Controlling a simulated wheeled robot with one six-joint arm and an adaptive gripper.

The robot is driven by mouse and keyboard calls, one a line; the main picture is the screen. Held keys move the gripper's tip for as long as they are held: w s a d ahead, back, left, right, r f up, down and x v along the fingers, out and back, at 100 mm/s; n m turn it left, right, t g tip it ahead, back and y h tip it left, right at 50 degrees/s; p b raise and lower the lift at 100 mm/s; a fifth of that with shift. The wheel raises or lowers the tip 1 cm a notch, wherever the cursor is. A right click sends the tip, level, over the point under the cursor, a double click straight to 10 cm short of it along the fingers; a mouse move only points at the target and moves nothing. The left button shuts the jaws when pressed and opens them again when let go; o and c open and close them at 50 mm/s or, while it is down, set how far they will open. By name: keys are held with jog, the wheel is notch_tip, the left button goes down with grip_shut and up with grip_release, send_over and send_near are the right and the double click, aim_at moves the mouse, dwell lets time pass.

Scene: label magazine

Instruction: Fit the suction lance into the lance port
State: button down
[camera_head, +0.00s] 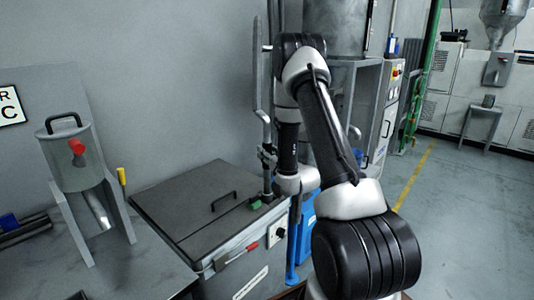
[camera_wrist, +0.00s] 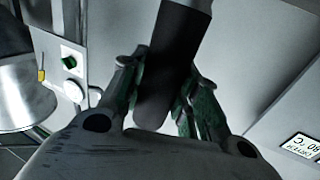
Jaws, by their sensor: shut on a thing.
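The suction lance (camera_head: 257,90) is a long grey metal tube in the head view, standing about upright above the back right corner of a dark-lidded grey cabinet (camera_head: 190,205). My gripper (camera_head: 268,158) is shut on it low down. In the wrist view my gripper (camera_wrist: 162,88) has its green-padded fingers on both sides of the lance's black sleeve (camera_wrist: 180,45). The sleeve leans slightly in that picture, with grey tube above it. I cannot make out the lance port in either view. Whether the lance's lower end touches the cabinet is unclear.
A grey canister (camera_head: 70,160) with a red knob stands on a bracket at the left. The cabinet lid has a black handle (camera_head: 224,200); a small green part (camera_head: 255,205) sits near its right edge. A blue object (camera_head: 304,235) is right of the cabinet. Open floor (camera_head: 480,200) lies right.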

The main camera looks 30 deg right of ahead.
jog(key=c, duration=1)
grip_release()
jog(key=shift+s, duration=0.1)
jog(key=s, duration=0.7)
jog(key=shift+s+d, duration=0.1)
jog(key=shift+s, duration=0.05)
